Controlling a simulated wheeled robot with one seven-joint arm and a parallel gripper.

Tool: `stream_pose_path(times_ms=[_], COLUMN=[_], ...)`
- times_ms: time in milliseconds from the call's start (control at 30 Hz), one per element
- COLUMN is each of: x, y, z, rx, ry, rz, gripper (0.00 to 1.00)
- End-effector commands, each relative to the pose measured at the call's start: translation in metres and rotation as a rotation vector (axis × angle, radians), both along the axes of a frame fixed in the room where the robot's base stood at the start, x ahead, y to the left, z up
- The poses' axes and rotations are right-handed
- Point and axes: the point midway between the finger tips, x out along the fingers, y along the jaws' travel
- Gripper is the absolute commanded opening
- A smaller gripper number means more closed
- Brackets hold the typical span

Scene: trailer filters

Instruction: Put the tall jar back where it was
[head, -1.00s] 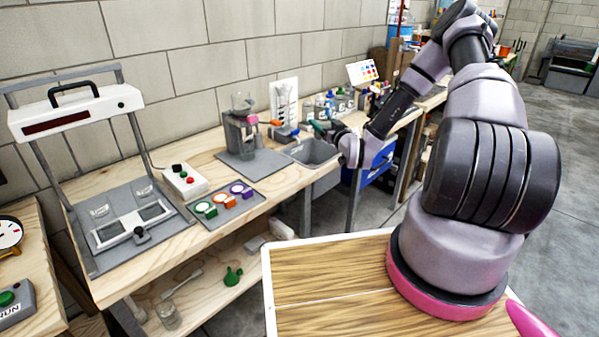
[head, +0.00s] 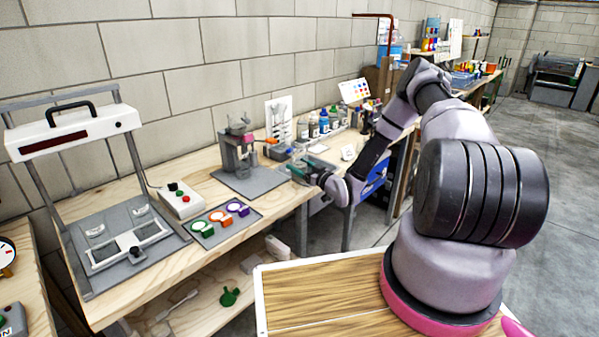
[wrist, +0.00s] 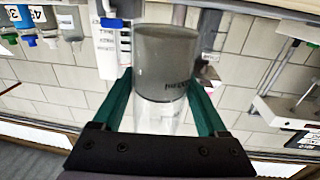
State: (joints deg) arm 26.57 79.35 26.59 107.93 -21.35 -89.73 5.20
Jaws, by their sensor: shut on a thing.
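My gripper (wrist: 163,98) is shut on the tall jar (wrist: 168,62), which lies between its two green fingers in the wrist view. The jar has a dark grey upper band with small lettering and a clear lower part. In the head view my gripper (head: 305,172) is over the front edge of the bench, right of the grey stand. I cannot make out the jar clearly in the head view.
The bench (head: 215,190) holds a grey stand (head: 238,150), a tray of coloured rings (head: 222,222), a control box (head: 180,200) and a framed rig (head: 75,132). Several bottles (head: 325,122) stand behind the gripper. The lower shelf (head: 205,300) holds small items.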

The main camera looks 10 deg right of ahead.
Motion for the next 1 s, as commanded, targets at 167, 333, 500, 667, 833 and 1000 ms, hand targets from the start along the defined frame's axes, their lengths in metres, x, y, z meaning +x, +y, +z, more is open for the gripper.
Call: stream_pose_path(times_ms=[167, 333, 500, 667, 833, 1000], x=[0.0, 0.0, 0.0, 0.0, 0.0, 0.0], y=[0.0, 0.0, 0.0, 0.0, 0.0, 0.0], z=[-0.02, -0.02, -0.023, -0.028, -0.03, -0.03], rx=[0.001, 0.0, 0.001, 0.001, 0.0, 0.0], ry=[-0.001, -0.001, -0.001, -0.001, 0.0, 0.0], rz=[0.0, 0.0, -0.001, -0.001, -0.001, -0.001], gripper=[0.0, 0.0, 0.0, 0.0, 1.0, 1.0])
